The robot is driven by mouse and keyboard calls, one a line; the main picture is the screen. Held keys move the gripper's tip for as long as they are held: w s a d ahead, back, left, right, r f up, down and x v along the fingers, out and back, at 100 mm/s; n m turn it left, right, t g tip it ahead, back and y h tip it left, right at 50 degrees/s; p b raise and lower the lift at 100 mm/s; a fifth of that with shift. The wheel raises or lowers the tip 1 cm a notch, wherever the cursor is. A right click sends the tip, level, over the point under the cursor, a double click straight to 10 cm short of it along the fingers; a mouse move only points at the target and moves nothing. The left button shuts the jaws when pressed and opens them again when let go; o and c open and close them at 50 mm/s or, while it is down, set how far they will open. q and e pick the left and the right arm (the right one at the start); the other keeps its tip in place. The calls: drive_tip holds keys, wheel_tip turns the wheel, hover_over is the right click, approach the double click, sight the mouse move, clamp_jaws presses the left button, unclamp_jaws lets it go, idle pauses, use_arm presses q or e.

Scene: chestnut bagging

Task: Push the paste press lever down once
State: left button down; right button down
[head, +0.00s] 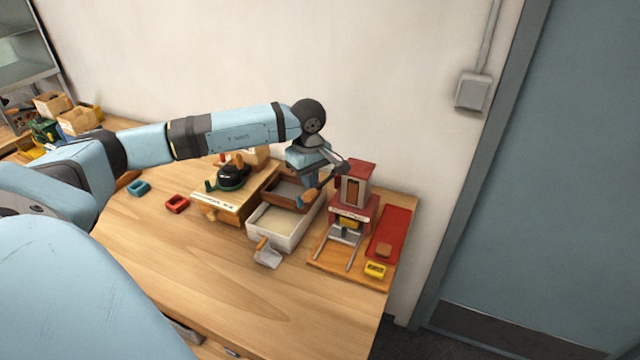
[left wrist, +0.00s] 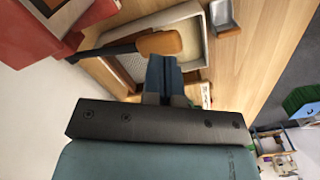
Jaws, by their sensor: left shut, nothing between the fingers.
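The red paste press (head: 357,190) stands on a wooden board at the right end of the table. It also shows in the left wrist view (left wrist: 25,40) at the top left. Its lever is a dark rod with an orange-brown handle (head: 312,191) reaching left from the press; the handle (left wrist: 160,43) lies just past my fingertips in the left wrist view. My left gripper (head: 302,200) points down at the handle's end, its blue fingers (left wrist: 164,66) shut and empty. I cannot tell whether they touch the handle. My right gripper is not in view.
A white tray (head: 256,226) and a brown tray (head: 274,199) lie below the lever. A scoop (head: 267,258) rests at the tray's front. The table's front is clear.

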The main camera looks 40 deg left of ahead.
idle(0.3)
use_arm(q)
drive_tip(key=shift+f+b, duration=0.9)
drive_tip(key=shift+f, duration=0.2)
